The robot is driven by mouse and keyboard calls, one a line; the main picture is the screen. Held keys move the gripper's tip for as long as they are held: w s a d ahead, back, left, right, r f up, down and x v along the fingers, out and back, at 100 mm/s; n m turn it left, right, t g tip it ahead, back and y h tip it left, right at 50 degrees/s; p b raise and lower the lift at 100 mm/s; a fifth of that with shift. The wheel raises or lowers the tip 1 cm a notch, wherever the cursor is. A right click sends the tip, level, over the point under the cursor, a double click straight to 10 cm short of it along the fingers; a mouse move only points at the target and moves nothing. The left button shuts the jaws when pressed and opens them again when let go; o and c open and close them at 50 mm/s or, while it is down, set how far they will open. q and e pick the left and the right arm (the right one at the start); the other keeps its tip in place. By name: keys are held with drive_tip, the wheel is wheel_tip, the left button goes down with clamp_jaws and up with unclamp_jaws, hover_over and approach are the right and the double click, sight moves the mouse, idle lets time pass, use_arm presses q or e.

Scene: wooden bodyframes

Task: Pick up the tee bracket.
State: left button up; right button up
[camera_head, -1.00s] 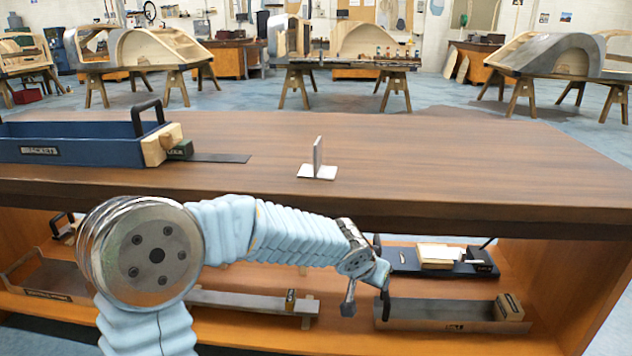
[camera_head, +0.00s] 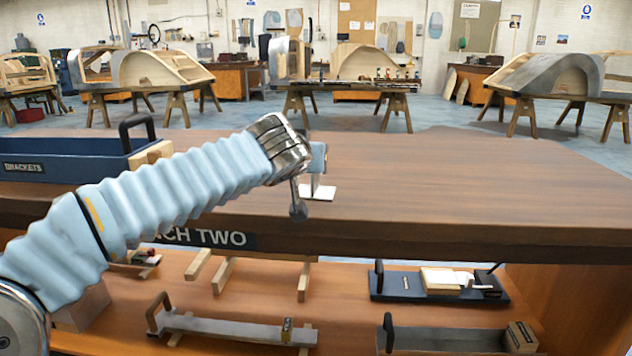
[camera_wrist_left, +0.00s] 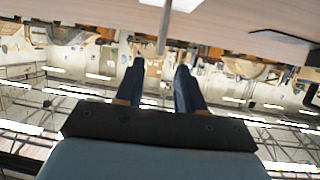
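The tee bracket (camera_head: 318,192) is a pale metal piece with a flat base and an upright plate. It stands on the bench top, its upper part hidden behind my left wrist in the head view. In the left wrist view, which is upside down, the bracket's upright plate (camera_wrist_left: 164,32) shows edge-on at the top, with its base on the bench. My left gripper (camera_wrist_left: 160,67) is open and empty, its two dark fingers pointing toward the bracket. The plate lies beyond the fingertips, roughly in line with the gap. My right gripper is in neither view.
The wooden bench (camera_head: 450,190) is clear right of the bracket. A blue brackets tray (camera_head: 60,167) with a black handle stands at the left. The lower shelf holds a black tray (camera_head: 400,289) and grey trays. Wooden bodyframes on trestles stand far behind.

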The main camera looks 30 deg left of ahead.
sight(315, 176)
use_arm(q)
drive_tip(key=x, duration=0.4)
drive_tip(key=p+x, duration=0.2)
drive_tip(key=x, duration=0.2)
drive_tip(key=shift+w, duration=0.25)
drive_tip(key=shift+w+a+f, duration=0.15)
drive_tip(key=shift+w+f, duration=0.1)
drive_tip(key=shift+w, duration=0.15)
clamp_jaws()
